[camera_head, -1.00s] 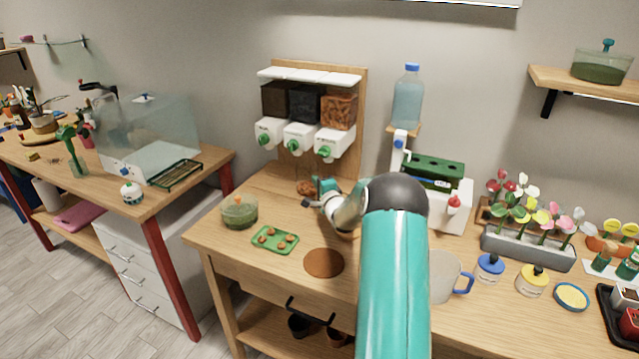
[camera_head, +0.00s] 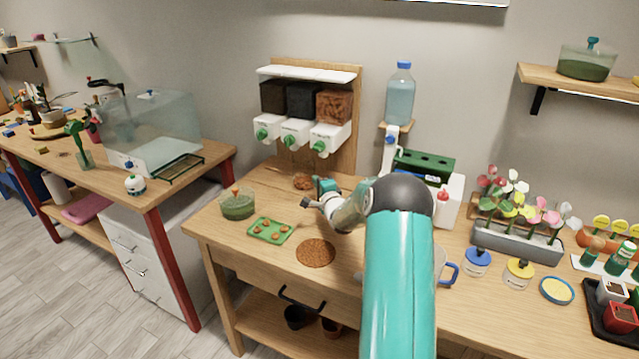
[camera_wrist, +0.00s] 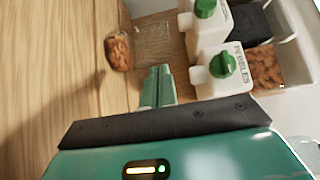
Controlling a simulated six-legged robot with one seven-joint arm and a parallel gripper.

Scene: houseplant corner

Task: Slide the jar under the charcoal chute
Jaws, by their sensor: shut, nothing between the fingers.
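The clear jar (camera_wrist: 153,40) stands on the wooden bench with brown pebbles (camera_wrist: 118,50) in its bottom. In the head view, mainly its brown contents (camera_head: 303,181) show, below the dispensers. The charcoal chute (camera_head: 289,140) is the middle one of three, under a black-filled hopper (camera_head: 302,100). The jar appears between the charcoal and pebbles chutes; its exact alignment is unclear. My gripper (camera_head: 322,187) is shut and empty, just right of the jar in the head view. Its closed fingers (camera_wrist: 158,72) point toward the jar in the wrist view; I cannot tell whether they touch it.
The pebbles chute (camera_head: 321,146) hangs close by my gripper. A covered green bowl (camera_head: 238,204), a green tray (camera_head: 270,231) and a round brown mat (camera_head: 316,253) lie in front. A water bottle stand (camera_head: 390,150) is to the right. The bench between mat and dispensers is mostly clear.

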